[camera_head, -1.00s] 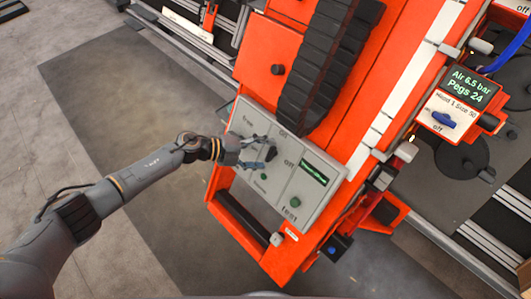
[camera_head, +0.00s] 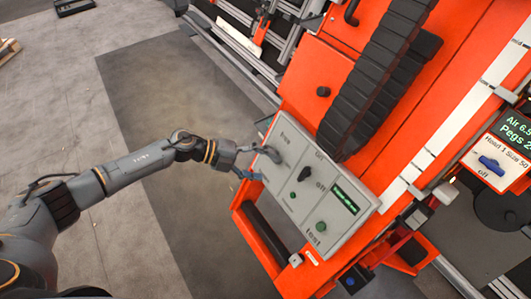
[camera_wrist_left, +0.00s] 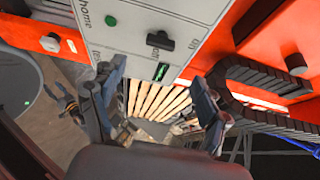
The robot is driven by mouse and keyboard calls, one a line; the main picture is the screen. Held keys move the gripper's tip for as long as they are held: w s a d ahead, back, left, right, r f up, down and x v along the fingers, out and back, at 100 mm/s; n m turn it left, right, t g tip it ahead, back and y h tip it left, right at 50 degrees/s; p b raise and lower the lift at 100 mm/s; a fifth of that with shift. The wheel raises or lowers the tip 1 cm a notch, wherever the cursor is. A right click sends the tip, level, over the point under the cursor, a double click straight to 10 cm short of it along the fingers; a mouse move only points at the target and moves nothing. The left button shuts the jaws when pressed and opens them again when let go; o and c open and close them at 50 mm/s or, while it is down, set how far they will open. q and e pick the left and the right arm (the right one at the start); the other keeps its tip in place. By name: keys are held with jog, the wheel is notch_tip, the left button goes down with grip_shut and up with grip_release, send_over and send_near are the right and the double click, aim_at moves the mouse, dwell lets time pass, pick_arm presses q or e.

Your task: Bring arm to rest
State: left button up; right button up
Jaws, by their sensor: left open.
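My left gripper (camera_head: 262,163) is open and empty, at the left edge of a grey control panel (camera_head: 348,222) on the orange machine. In the head view its arm comes in from the left, bent at the wrist. The panel carries a black knob (camera_head: 304,174), green buttons and a small green-lit display (camera_head: 346,199). In the left wrist view the two fingers (camera_wrist_left: 162,105) stand apart below the panel's edge, with the black knob (camera_wrist_left: 160,40) beyond them. I cannot tell whether a finger touches the panel. My right gripper is not in view.
The orange machine (camera_head: 335,36) with a black cable chain (camera_head: 376,75) fills the right. A black handle bar (camera_head: 265,235) sits below the panel. A blue switch (camera_head: 491,165) is at far right. Bare floor (camera_head: 60,100) lies open at left.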

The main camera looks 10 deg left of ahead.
pick_arm(q)
jog(key=a+f+n+t+y, duration=0.35)
jog(key=f+n, duration=0.45)
jog(key=f, duration=0.3)
jog(key=a+f+n+t+y, duration=0.3)
jog(key=a+f+n+t, duration=0.15)
jog(key=f+n, duration=0.5)
jog(key=s+a+f+n+g+y, duration=0.2)
jog(key=s+a+f+n, duration=0.1)
jog(key=s+f, duration=0.5)
jog(key=s+a+f+n+g+y, duration=0.1)
jog(key=s+a+f+n+y, duration=0.1)
jog(key=s+f, duration=0.5)
jog(key=s+f+n+g+y, duration=0.1)
jog(key=s+f, duration=0.4)
jog(key=s, duration=1)
jog(key=s+f+n+g+y, duration=0.1)
jog(key=s+f+n+g, duration=0.3)
jog(key=s, duration=1.1)
jog(key=shift+s+d+f+n+g, duration=0.3)
jog(key=shift+f+g, duration=0.25)
jog(key=shift+g, duration=0.55)
jog(key=shift+c, duration=0.5)
